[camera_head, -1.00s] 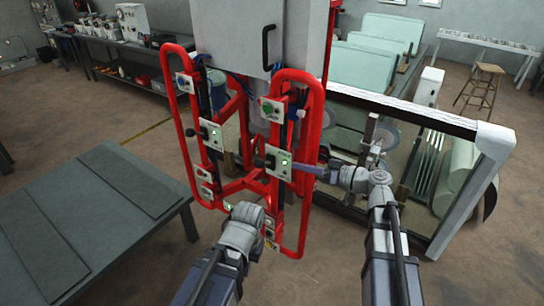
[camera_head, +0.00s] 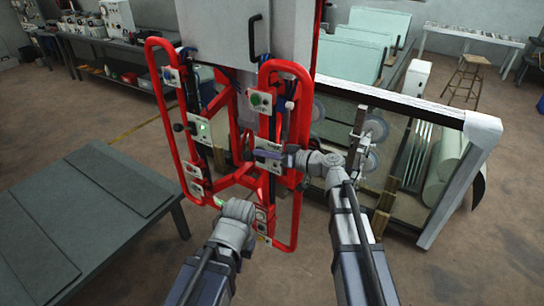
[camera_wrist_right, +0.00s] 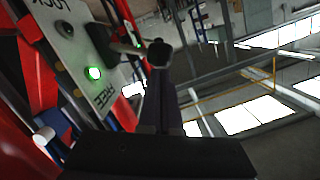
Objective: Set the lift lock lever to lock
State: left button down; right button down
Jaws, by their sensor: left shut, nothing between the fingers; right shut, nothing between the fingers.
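The lock lever plate (camera_head: 267,167) is on the right red upright of the lifting frame, partly covered by my right gripper (camera_head: 262,153). The right wrist view shows this plate (camera_wrist_right: 72,50) with the words LOCK and FREE, a lit green lamp nearer FREE and a dark lamp nearer LOCK. Its lever (camera_wrist_right: 125,47) sticks out from a black base and ends in a dark knob (camera_wrist_right: 160,54). My right gripper (camera_wrist_right: 163,85) is shut and empty, its fingertips close to the knob; contact is unclear. My left gripper (camera_head: 243,208) is shut, low before the frame, its fingertips hard to make out.
A similar plate (camera_head: 200,130) with a lit green lamp and a knob is on the left upright. Red tube guards (camera_head: 160,85) surround the panels. A dark table (camera_head: 90,215) stands at left, and a white-edged pane frame (camera_head: 400,102) at right.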

jog(key=shift+w+a, duration=0.1)
jog(key=shift+a, duration=0.05)
jog(key=shift+f, duration=0.1)
dwell(0.3)
jog(key=shift+s+a+f+n, duration=0.1)
jog(key=shift+s+f+n, duration=0.1)
jog(key=shift+n, duration=0.1)
